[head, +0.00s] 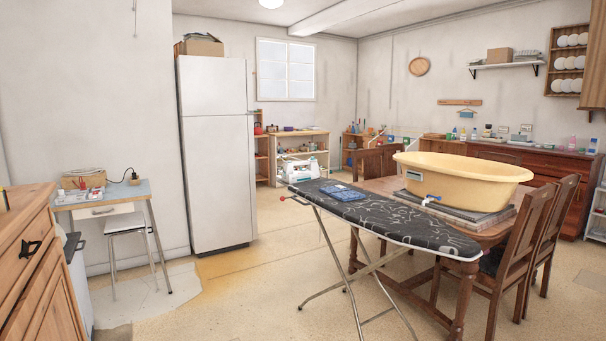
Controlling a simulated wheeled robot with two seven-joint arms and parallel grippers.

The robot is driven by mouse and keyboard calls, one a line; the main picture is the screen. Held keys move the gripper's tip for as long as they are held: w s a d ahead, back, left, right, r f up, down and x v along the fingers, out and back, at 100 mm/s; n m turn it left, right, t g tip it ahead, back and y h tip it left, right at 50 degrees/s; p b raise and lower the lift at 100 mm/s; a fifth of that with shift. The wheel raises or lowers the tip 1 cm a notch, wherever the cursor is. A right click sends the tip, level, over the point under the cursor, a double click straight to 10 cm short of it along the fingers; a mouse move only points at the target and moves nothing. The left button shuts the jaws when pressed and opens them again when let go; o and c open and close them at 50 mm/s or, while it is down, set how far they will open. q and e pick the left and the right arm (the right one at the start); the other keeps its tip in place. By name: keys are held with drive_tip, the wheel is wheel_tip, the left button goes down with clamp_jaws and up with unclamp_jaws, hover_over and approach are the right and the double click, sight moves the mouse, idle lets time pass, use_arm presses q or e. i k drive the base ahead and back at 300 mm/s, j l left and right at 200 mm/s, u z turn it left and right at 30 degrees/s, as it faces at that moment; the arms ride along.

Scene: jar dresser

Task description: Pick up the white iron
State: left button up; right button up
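I cannot clearly make out a white iron. A white object (298,169) with a greenish part shows just beyond the far left end of the ironing board (385,219). It is too small to tell whether it is the iron, and I cannot tell whether it rests on the board or stands behind it. The board has a dark patterned cover, with a folded blue cloth (343,192) near its far end. Neither of my grippers is in view.
A wooden table (492,232) with chairs and a yellow tub (464,174) stands behind the board. A white fridge (218,155), a small desk (104,199) with a stool, and a wooden dresser (30,270) are on the left. Floor between dresser and board is clear.

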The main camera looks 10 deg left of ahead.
sight(312, 173)
drive_tip(key=i+j+u, duration=0.1)
drive_tip(key=i+j, duration=0.2)
drive_tip(key=i, duration=0.3)
drive_tip(key=i+j+u, duration=0.15)
drive_tip(key=i, duration=0.45)
drive_tip(key=i+j+u, duration=0.1)
drive_tip(key=i+j, duration=0.15)
drive_tip(key=i, duration=0.4)
drive_tip(key=i+j+u, duration=0.1)
drive_tip(key=i, duration=0.5)
